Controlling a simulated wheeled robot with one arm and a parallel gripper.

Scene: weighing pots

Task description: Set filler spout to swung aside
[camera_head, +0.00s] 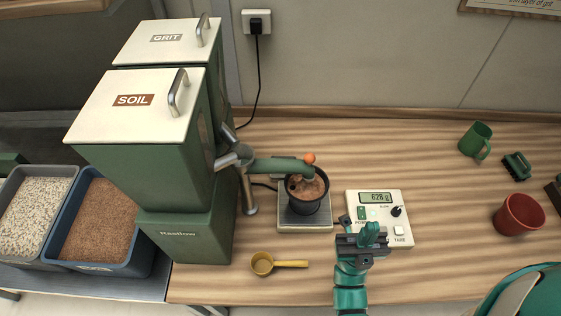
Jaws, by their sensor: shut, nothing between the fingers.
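The filler spout (280,165) is a green tube with an orange knob (309,158) near its free end. It reaches right from a grey pivot beside the soil hopper (170,175). Its end is over the black pot (311,207), which holds brown soil and stands on the scale's plate (305,228). My gripper (347,222) is shut and empty, in front of the scale's control box (397,196), below and right of the spout and not touching it. My gripper hides part of the box's lower left.
The box's display (375,197) reads about 628 g. A yellow scoop (263,264) lies at the table's front. A green mug (474,138), a brush (517,166) and a red pot (519,215) are at the right. Tubs (118,264) stand left. The table behind the control box is clear.

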